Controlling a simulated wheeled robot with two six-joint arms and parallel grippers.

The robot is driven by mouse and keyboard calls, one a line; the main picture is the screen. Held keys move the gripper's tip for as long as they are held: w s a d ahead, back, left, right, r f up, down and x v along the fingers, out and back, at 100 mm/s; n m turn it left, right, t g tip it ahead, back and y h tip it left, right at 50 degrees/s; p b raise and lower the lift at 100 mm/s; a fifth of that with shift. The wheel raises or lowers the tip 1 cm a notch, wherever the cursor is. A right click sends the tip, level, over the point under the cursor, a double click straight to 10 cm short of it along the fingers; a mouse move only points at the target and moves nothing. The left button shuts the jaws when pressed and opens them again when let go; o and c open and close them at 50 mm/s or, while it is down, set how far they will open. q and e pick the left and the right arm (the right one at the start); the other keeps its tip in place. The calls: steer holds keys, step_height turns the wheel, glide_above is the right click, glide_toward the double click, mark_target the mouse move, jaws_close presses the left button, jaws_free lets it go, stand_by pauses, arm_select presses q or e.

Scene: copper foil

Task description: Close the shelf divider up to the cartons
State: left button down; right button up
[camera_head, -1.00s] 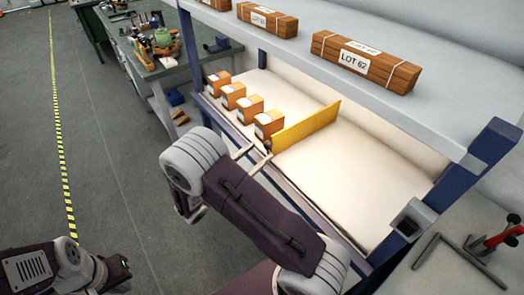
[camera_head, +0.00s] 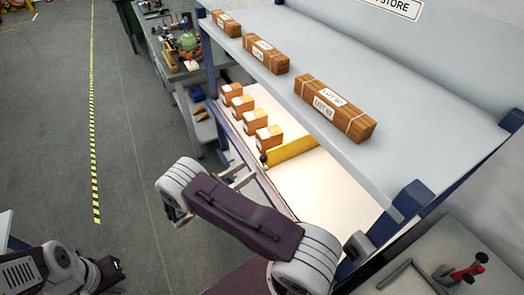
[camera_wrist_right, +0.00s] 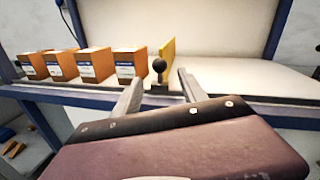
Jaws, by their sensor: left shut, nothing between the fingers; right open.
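The yellow divider (camera_head: 295,150) stands upright on the cream lower shelf, at the right end of a row of cartons. The nearest carton (camera_head: 269,138) stands just left of it; in the right wrist view a narrow gap shows between this carton (camera_wrist_right: 130,67) and the divider (camera_wrist_right: 168,58). A black knob (camera_wrist_right: 159,66) is on the divider's front end. My right gripper (camera_wrist_right: 158,84) is open and empty in front of the shelf edge, its fingers either side of the knob's line, apart from it. My left gripper (camera_head: 116,270) is low at the left, shut and empty.
An upper shelf (camera_head: 400,150) with wooden bundles (camera_head: 335,108) overhangs the lower shelf. A blue post (camera_head: 410,200) stands at the right. A workbench with tools (camera_head: 180,62) is behind. The lower shelf (camera_head: 320,185) right of the divider is clear.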

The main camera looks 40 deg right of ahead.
mark_target(262, 160)
steer(key=d+p, duration=0.1)
steer(key=d, duration=0.1)
steer(key=d+p, duration=0.1)
steer(key=d, duration=0.2)
steer(key=d+p, duration=0.1)
steer(key=d, duration=0.2)
steer(key=shift+w+d+r, duration=0.1)
steer(key=shift+w, duration=0.25)
steer(key=shift+w+d, duration=0.1)
steer(key=shift+d, duration=0.35)
jaws_close()
stand_by(0.6)
